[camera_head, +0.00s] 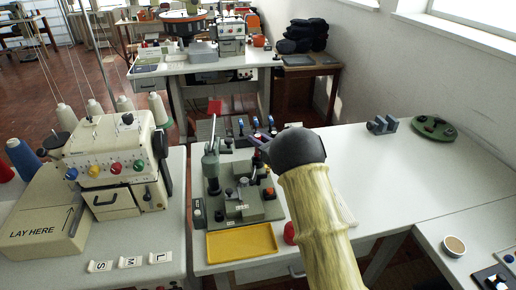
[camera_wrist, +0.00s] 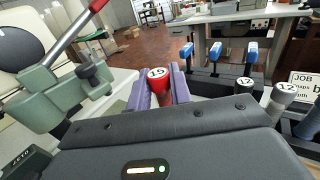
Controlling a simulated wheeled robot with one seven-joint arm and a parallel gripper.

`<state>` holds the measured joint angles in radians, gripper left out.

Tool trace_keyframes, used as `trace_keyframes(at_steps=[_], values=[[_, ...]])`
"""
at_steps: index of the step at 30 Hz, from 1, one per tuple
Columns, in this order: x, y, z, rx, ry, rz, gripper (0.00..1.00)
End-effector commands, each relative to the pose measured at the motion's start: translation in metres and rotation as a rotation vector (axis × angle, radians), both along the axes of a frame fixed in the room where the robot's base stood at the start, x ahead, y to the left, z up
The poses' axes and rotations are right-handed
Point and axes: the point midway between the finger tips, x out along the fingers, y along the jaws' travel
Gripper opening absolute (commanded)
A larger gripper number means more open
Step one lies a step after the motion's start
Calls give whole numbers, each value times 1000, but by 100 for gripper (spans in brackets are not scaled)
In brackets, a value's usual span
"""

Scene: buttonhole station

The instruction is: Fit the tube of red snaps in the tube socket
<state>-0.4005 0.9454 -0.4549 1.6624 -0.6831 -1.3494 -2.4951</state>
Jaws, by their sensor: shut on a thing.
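My gripper (camera_wrist: 161,96) has purple fingers and is shut on the tube of red snaps (camera_wrist: 160,88), which has a white cap marked 15. The tube stands between the fingers in the wrist view; its lower end is hidden behind my gripper's body. In the head view my gripper (camera_head: 259,139) is over the back right of the green snap-press station (camera_head: 213,205), and my dark wrist covers part of it.
Blue-topped levers (camera_wrist: 221,54) stand behind. The green press arm (camera_wrist: 70,90) with its red handle is close on the left.

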Motion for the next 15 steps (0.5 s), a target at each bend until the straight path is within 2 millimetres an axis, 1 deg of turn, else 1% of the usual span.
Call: trace_keyframes(at_steps=[2, 4, 9, 12, 15], values=[[0, 0, -2, 0, 0, 0, 0], [0, 0, -8, 1, 2, 0, 0], [0, 0, -33, -1, 3, 0, 0], [0, 0, -37, 0, 0, 0, 0], [0, 0, -37, 0, -1, 0, 0]])
